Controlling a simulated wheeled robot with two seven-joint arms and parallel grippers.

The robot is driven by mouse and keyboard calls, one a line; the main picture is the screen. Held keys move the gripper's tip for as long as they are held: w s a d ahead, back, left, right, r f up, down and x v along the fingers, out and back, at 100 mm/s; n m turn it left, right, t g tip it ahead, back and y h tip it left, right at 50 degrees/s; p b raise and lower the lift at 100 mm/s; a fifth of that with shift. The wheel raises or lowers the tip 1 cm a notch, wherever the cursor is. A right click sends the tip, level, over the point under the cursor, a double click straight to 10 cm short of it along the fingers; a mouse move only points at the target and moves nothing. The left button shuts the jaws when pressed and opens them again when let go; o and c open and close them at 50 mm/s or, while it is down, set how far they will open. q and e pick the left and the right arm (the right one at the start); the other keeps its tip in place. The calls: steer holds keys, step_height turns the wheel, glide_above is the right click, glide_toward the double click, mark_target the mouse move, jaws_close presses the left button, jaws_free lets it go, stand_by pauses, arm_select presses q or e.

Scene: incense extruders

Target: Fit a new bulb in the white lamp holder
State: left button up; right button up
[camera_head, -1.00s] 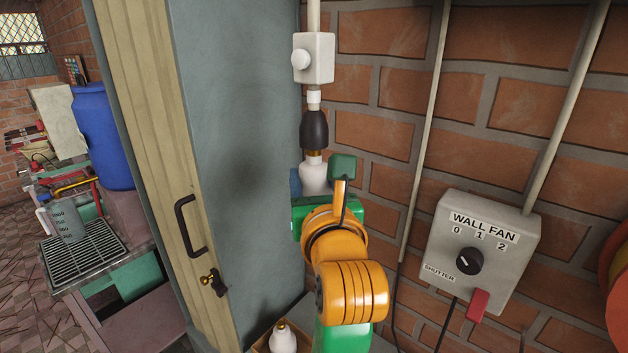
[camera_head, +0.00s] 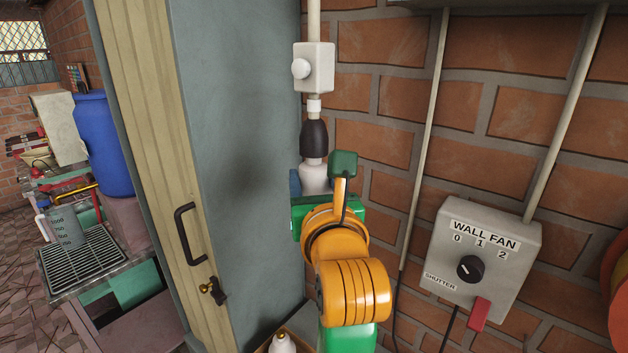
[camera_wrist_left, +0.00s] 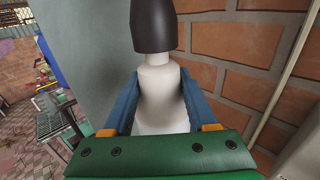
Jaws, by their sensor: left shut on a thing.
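A dark, nearly black lamp holder (camera_head: 314,139) with a white collar on top hangs mouth down from a pipe under a white switch box (camera_head: 314,66). A white bulb (camera_head: 313,177) stands upright right under it, its neck against the holder's mouth, with no brass cap showing. My left gripper (camera_head: 313,188) is shut on the bulb from below. In the left wrist view the blue fingers (camera_wrist_left: 158,95) clasp the white bulb (camera_wrist_left: 158,100) on both sides, below the dark holder (camera_wrist_left: 153,27). My right gripper is not in view.
Another white bulb (camera_head: 283,342) with a brass cap stands in a box at the bottom edge. A blue-grey door panel (camera_head: 235,150) is close on the left, a brick wall (camera_head: 380,90) behind. A wall fan switch box (camera_head: 481,262) is on the right.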

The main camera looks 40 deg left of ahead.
arm_select(q)
steer(key=shift+n+g+y, duration=0.5)
steer(key=shift+g+y, duration=0.1)
steer(key=shift+w, duration=0.1)
steer(key=shift+r+n+g+y, duration=0.15)
steer(key=shift+n+g+y, duration=0.7)
steer(key=shift+g, duration=0.25)
steer(key=shift+n+g+y, duration=0.35)
steer(key=shift+n+g, duration=0.15)
steer(key=shift+n, duration=0.05)
steer(key=o, duration=1)
steer(key=shift+o, duration=1)
steer(key=shift+d, duration=0.1)
